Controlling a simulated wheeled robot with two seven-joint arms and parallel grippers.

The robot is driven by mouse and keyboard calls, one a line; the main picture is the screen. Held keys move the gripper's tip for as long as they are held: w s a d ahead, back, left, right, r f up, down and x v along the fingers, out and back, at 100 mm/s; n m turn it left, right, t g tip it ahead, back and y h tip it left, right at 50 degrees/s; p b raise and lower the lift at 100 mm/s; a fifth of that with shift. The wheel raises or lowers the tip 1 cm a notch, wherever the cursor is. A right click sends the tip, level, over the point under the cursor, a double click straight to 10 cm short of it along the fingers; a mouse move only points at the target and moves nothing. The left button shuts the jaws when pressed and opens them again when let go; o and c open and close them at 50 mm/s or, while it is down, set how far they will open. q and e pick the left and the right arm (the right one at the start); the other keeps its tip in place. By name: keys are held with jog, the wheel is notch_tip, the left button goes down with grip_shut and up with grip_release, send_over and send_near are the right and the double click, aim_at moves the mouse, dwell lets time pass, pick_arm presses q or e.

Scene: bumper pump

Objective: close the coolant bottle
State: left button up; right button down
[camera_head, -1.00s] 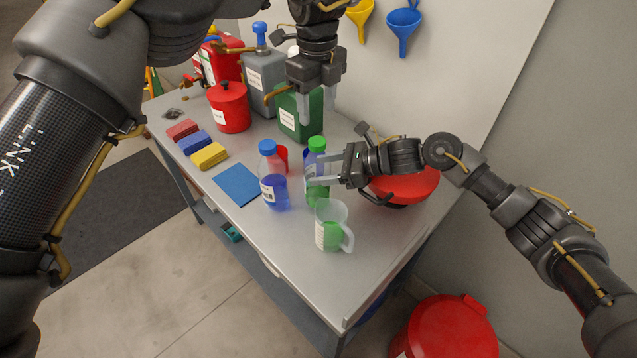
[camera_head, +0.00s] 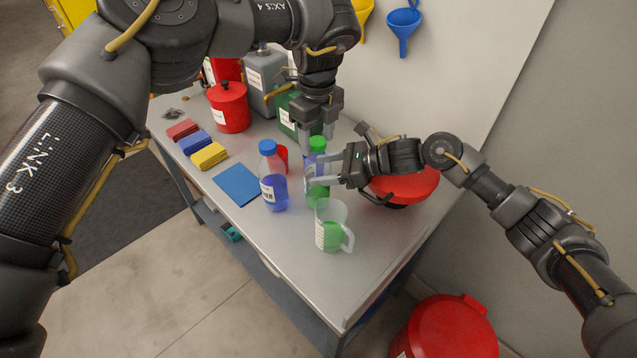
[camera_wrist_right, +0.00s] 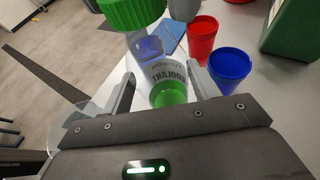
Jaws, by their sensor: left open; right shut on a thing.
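The coolant bottle (camera_head: 319,193) is clear with green liquid and stands upright on the table. My right gripper (camera_head: 308,176) is shut on the bottle's body from the right. My left gripper (camera_head: 318,140) is open, pointing down, with its fingertips close to the cap; contact is unclear.
A blue-capped bottle (camera_head: 273,188) stands left of the coolant bottle, and a jug with green liquid (camera_head: 330,232) in front. Red (camera_wrist_right: 202,38) and blue (camera_wrist_right: 230,68) cups stand close behind.

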pick_arm(q)
jog(key=shift+c, duration=0.4)
jog(key=c, duration=1)
jog(key=o, duration=1.2)
notch_tip(320, 180, up, 12)
pick_arm(e)
jog(key=shift+c, duration=1.5)
grip_release()
